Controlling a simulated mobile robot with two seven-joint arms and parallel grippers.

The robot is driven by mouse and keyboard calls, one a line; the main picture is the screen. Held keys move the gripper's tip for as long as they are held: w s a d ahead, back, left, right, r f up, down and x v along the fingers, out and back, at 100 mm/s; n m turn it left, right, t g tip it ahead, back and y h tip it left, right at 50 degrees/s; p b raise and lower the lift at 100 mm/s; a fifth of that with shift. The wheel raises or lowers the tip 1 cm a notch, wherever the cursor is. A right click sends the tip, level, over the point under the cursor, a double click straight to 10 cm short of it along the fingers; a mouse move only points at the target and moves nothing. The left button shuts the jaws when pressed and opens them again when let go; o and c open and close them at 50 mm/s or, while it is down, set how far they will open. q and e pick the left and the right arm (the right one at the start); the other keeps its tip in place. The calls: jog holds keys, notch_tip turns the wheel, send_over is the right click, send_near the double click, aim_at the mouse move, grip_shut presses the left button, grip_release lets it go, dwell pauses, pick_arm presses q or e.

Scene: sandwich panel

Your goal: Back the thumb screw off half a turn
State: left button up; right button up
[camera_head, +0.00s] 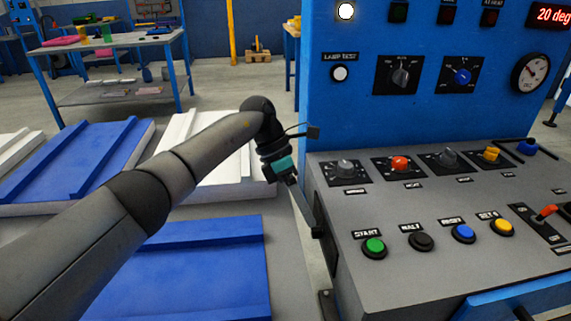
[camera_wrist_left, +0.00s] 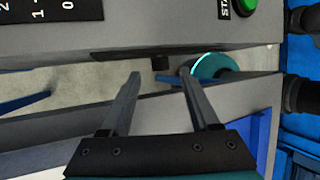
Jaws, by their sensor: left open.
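A small dark knob (camera_head: 318,231), which looks like the thumb screw, sticks out of the left side of the grey console. In the left wrist view it shows as a dark block (camera_wrist_left: 160,62) on the console's side. My left gripper (camera_wrist_left: 161,74) is open, with its two fingers apart. In that view the knob lies just beyond the fingertips, centred between them. I cannot tell whether the fingers touch it. In the head view the gripper hangs at the console's left side, its fingertips hard to make out. My right gripper is not identifiable in either view.
The console top (camera_head: 400,285) carries dials, a green start button (camera_head: 374,247) and other buttons. A blue upright panel (camera_head: 430,120) rises behind it. Blue slabs (camera_head: 190,275) and pale slabs lie to the left. A teal round part (camera_wrist_left: 215,66) shows beside the right finger.

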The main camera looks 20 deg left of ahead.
pick_arm(q)
jog(key=p+v, duration=0.3)
jog(key=v, duration=0.8)
pick_arm(e)
notch_tip(320, 180, down, 7)
jog(key=s+g, duration=0.1)
jog(key=s, duration=0.1)
jog(key=shift+d, duration=0.15)
pick_arm(q)
jog(key=shift+r, duration=0.15)
pick_arm(e)
jog(key=shift+r, duration=0.1)
